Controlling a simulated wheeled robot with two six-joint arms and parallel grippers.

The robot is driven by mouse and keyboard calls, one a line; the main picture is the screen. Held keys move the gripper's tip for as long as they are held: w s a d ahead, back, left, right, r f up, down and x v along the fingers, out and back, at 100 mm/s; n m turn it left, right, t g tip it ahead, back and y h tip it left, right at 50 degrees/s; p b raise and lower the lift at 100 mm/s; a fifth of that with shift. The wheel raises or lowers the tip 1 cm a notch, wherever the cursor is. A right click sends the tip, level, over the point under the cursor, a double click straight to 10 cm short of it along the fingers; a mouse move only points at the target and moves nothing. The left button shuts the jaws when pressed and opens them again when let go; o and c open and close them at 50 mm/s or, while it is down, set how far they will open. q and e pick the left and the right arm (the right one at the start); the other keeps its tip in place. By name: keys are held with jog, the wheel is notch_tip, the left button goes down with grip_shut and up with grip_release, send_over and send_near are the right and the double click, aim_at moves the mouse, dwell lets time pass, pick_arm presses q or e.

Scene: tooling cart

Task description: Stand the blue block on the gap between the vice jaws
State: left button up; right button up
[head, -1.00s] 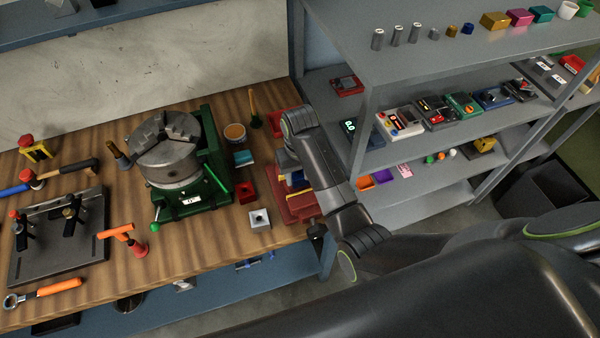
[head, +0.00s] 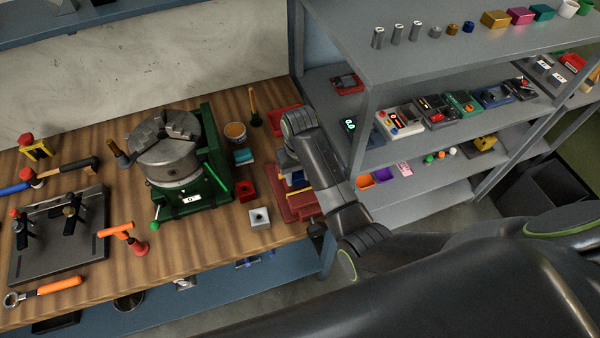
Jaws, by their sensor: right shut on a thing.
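The red vice (head: 291,207) stands at the right end of the wooden bench, partly hidden behind my right arm. My right gripper (head: 291,171) points down above the vice jaws, and its fingers are mostly covered by my wrist. The gap itself is hidden. My left gripper is not in view.
Left of the vice are a grey block with a hole (head: 259,218), a red box (head: 245,190) and a green-framed chuck (head: 165,160). A red tray (head: 283,119) lies behind my wrist. Grey shelves (head: 420,75) with small devices stand close on the right.

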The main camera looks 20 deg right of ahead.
jog(key=shift+f+b, duration=0.35)
jog(key=shift+f, duration=0.7)
dwell(0.5)
jog(key=shift+f+p, duration=0.15)
jog(key=shift+p, duration=0.2)
dwell(1.0)
jog(key=o, duration=1.6)
jog(key=shift+r, duration=3)
jog(key=shift+s+f, duration=0.1)
